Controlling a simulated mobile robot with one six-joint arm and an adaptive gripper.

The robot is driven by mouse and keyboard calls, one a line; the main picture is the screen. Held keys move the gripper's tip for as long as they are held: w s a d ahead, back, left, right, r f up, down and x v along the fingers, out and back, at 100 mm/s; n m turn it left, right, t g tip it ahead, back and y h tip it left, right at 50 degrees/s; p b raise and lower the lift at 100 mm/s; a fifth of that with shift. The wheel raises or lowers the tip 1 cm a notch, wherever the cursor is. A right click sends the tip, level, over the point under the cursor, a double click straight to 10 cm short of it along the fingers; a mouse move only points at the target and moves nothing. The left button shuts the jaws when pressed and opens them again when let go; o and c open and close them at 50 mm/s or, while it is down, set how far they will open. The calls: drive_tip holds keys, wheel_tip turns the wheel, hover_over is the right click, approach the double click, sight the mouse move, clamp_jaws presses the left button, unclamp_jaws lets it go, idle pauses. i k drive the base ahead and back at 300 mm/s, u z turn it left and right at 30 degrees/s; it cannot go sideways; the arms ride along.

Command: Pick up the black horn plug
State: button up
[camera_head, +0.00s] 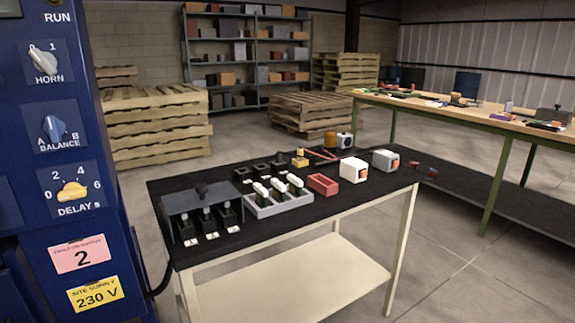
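Several small black pieces stand on the black-topped table (350,205). Three low black blocks (262,170) stand farther back. I cannot tell which of these is the horn plug; their labels are too small to read. My gripper is not in view.
A grey tray (265,211) holds white-topped pieces. A red bin (322,184), white boxes (354,170) and an orange-red cable (318,154) crowd the table's right. A blue panel (25,120) with HORN, BALANCE and DELAY knobs stands close at left. A cluttered workbench (425,103) is at right.

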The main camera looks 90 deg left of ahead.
sight(279, 156)
drive_tip(key=i, duration=0.7)
drive_tip(key=z, duration=0.65)
drive_tip(key=k, duration=0.1)
drive_tip(key=u, duration=3.85)
drive_tip(key=i, duration=0.25)
drive_tip(key=u, duration=0.05)
